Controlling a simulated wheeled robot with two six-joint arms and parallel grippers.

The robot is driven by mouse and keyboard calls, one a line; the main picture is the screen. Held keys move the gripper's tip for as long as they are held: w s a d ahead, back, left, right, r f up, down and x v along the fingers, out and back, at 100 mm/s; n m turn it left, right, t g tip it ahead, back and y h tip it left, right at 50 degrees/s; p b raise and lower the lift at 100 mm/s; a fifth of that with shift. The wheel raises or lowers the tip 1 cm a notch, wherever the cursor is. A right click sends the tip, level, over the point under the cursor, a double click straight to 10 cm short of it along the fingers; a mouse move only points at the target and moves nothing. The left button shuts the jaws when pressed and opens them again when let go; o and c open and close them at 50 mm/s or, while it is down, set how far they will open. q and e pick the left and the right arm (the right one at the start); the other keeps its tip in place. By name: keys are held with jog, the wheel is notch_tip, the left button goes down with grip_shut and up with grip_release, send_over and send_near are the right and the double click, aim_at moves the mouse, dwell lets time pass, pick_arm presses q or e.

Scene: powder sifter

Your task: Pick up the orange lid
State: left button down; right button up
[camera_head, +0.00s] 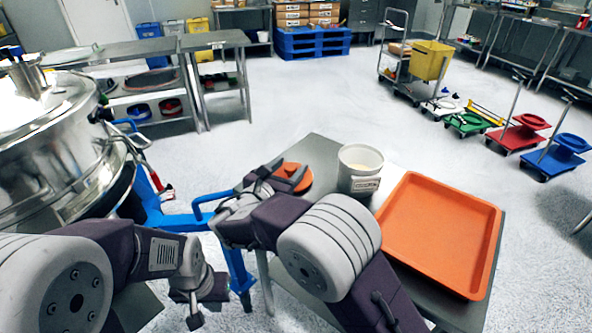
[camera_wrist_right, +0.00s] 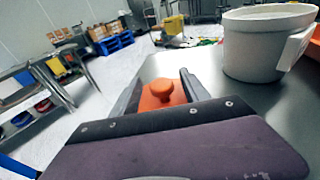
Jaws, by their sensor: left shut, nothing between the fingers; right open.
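The orange lid (camera_head: 291,176) lies on the grey metal table, left of the white tub. In the right wrist view the lid (camera_wrist_right: 162,93) shows its round knob between the two fingers, and its lower part is hidden behind my gripper body. My right gripper (camera_head: 277,174) is open at the lid, with its fingers on either side of the knob; I cannot tell whether they touch it. My left gripper (camera_head: 195,309) is shut and empty, low at the lower left, away from the lid.
A white tub (camera_head: 360,170) stands on the table (camera_head: 318,150) right of the lid, also in the right wrist view (camera_wrist_right: 262,45). An orange tray (camera_head: 440,235) fills the table's right side. A steel sifter (camera_head: 60,140) on a blue frame (camera_head: 160,215) stands at the left.

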jog(key=shift+x, duration=0.8)
jog(key=shift+s, duration=0.1)
jog(key=shift+s+a+r, duration=0.2)
jog(key=shift+s+r, duration=0.1)
jog(key=shift+s, duration=0.2)
jog(key=shift+c, duration=0.3)
jog(key=shift+s+a+r, duration=0.1)
jog(key=shift+s, duration=0.1)
jog(key=c, duration=0.5)
jog(key=shift+w+f, duration=0.2)
jog(key=shift+f, duration=0.05)
grip_shut()
